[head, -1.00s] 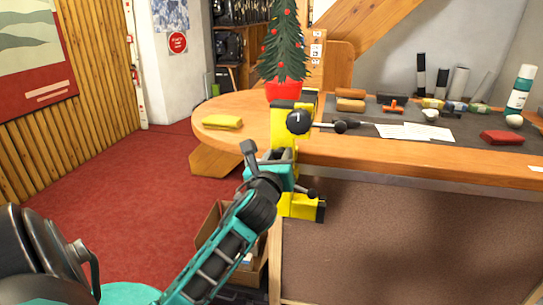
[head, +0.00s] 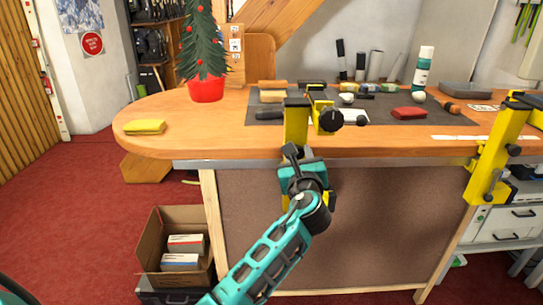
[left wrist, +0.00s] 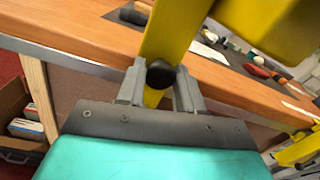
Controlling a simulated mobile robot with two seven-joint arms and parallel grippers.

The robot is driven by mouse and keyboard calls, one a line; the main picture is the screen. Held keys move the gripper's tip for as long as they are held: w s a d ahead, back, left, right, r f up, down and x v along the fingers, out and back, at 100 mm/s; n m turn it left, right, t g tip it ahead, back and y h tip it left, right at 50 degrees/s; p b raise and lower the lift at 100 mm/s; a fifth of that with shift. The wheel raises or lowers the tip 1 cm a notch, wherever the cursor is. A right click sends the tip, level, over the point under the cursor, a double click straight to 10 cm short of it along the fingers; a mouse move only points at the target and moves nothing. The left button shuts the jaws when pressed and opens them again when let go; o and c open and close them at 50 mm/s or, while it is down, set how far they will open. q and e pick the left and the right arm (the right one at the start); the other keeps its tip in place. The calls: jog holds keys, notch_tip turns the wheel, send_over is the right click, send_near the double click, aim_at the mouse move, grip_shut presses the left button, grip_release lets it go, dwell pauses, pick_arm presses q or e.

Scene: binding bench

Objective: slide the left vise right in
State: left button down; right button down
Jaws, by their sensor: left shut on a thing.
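The left vise (head: 296,128) is yellow with black parts and sits on the front edge of the wooden bench. My left gripper (head: 303,172) is at its lower part, below the bench top. In the left wrist view the two grey fingers (left wrist: 160,92) are shut on the yellow vise (left wrist: 172,35), with a round black knob between them. The gripper hides part of the vise's lower end. A second yellow vise (head: 490,160) is on the bench edge at the far right. My right gripper is not in view.
The bench top (head: 210,138) holds a dark mat with tools, a small tree in a red pot (head: 206,90) and a yellow cloth (head: 145,127). The bench edge between the two vises looks clear.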

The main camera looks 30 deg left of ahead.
pick_arm(q)
jog(key=shift+w+d, duration=0.4)
jog(key=shift+d, duration=0.45)
jog(key=c, duration=0.7)
grip_release()
jog(key=shift+w+d, duration=0.1)
jog(key=shift+c, duration=0.2)
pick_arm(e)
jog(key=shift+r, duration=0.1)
